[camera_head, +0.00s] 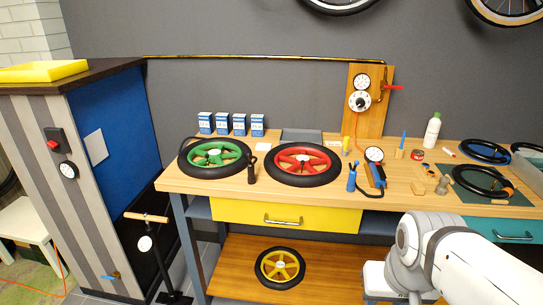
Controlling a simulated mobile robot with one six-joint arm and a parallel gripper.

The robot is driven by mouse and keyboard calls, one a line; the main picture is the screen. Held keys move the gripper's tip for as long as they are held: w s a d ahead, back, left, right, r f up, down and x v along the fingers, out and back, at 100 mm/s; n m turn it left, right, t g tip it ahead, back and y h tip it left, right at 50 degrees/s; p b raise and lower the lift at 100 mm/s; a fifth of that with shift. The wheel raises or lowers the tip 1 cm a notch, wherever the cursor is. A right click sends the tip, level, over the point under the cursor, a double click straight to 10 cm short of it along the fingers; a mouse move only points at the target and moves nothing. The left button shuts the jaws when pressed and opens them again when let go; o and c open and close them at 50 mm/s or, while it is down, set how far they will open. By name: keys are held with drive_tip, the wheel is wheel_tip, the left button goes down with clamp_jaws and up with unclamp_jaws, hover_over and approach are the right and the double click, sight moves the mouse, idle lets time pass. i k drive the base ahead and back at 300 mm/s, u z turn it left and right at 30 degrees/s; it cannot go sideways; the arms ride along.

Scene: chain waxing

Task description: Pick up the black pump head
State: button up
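A small black upright piece (252,170) stands near the front edge of the workbench, between the green-spoked and red-spoked wheels. It looks like the black pump head, but it is too small to be sure. A floor pump with a wooden crossbar handle (147,217) and a round gauge stands on the floor left of the bench. My white and grey arm fills the lower right corner, in front of the bench and well away from the black piece. My gripper does not show in this view.
The workbench (400,192) holds a green-spoked wheel (216,155), a red-spoked wheel (302,162), several blue-and-white boxes (222,123), a blue gauge tool (375,172) and a white bottle (432,131). A yellow-spoked wheel (280,267) lies on the lower shelf. A striped cabinet (45,190) stands left.

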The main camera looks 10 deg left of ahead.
sight(250, 167)
drive_tip(key=u, duration=0.3)
drive_tip(key=i, duration=1.5)
drive_tip(key=u, duration=0.35)
